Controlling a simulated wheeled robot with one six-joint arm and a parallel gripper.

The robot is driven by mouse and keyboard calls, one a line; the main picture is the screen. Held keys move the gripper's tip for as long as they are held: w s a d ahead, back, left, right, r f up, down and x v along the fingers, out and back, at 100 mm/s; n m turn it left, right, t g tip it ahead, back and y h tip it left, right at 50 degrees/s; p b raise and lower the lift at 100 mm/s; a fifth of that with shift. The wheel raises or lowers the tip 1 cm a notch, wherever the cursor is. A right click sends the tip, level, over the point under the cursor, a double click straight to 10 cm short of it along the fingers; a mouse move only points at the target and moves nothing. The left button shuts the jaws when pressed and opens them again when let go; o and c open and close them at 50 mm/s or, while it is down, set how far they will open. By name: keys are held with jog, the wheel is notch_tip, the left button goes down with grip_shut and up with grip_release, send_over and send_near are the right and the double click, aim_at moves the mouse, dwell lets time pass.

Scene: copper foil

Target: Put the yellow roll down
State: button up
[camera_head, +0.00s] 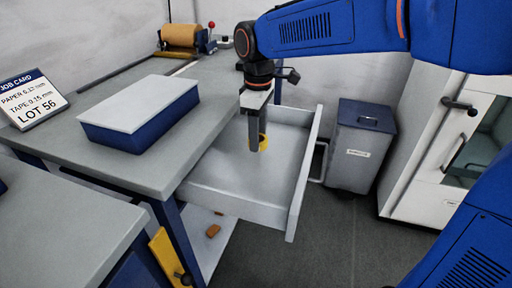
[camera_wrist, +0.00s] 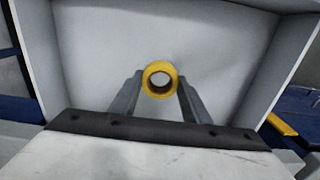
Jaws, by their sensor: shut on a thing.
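The yellow roll (camera_head: 263,142) is a small ring with an open middle. It shows between the two fingers of my gripper (camera_head: 257,146), over the open grey drawer (camera_head: 223,188). In the wrist view the roll (camera_wrist: 160,79) sits between the fingertips of my gripper (camera_wrist: 160,88), its round end facing the camera. My gripper is shut on it. The drawer's floor behind the roll looks bare. I cannot tell whether the roll touches the drawer floor.
The drawer's front panel (camera_head: 304,175) stands out from the workbench (camera_head: 155,172). A blue box with a white lid (camera_head: 140,105) and a job card (camera_head: 32,98) are on the bench.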

aim_at(258, 157)
jog(key=shift+f, duration=2.1)
jog(key=shift+f, duration=0.15)
jog(key=o, duration=1)
jog(key=shift+o, duration=0.2)
notch_tip(258, 157, up, 12)
jog(key=shift+s, duration=0.1)
